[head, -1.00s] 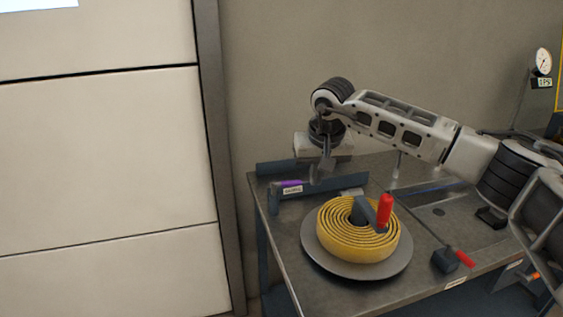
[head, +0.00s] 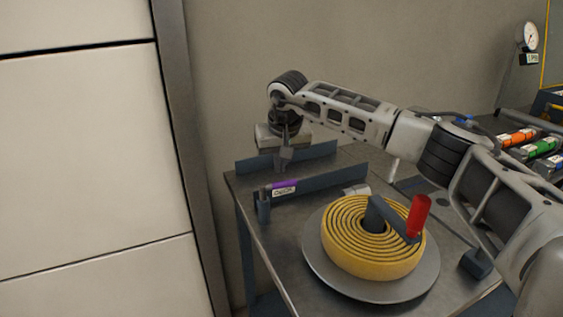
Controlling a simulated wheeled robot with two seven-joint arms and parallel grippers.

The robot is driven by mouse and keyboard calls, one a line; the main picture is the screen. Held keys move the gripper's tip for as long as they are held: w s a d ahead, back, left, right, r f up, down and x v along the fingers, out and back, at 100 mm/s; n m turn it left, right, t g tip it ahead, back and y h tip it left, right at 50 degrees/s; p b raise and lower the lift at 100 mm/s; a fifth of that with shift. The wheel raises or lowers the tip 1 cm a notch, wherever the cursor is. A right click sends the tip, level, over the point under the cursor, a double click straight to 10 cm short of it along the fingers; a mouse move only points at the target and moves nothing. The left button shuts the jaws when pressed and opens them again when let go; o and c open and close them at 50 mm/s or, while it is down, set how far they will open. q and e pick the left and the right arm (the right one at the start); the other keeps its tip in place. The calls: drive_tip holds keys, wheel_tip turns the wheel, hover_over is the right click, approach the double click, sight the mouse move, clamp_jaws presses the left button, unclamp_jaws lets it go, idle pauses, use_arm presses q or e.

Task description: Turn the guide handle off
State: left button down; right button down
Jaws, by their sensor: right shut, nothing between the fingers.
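My right gripper (head: 285,160) is shut and empty. It points down by the two dark blue guide rails at the table's far left corner. The front rail (head: 318,191) carries a purple strip (head: 285,185) and a small label. The gripper shows just above and behind that strip; whether it touches anything I cannot tell. A crank with a red grip (head: 419,215) stands over a yellow coil (head: 372,245) on a round grey plate (head: 315,275). Which part is the guide handle is not clear. My left gripper is not in view.
The metal table (head: 270,240) ends close to a pale panelled wall unit (head: 90,150) on the left. A dark block (head: 478,263) sits right of the coil, partly behind my right arm. A gauge (head: 528,37) and coloured cylinders (head: 518,137) are at the right.

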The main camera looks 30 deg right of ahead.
use_arm(q)
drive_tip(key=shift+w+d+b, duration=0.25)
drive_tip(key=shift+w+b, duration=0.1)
drive_tip(key=shift+b, duration=0.25)
use_arm(e)
drive_tip(key=shift+s+a+f, duration=0.2)
drive_tip(key=shift+s, duration=0.65)
drive_tip(key=shift+s+a+f, duration=0.15)
drive_tip(key=shift+s+f, duration=0.05)
drive_tip(key=shift+s, duration=0.65)
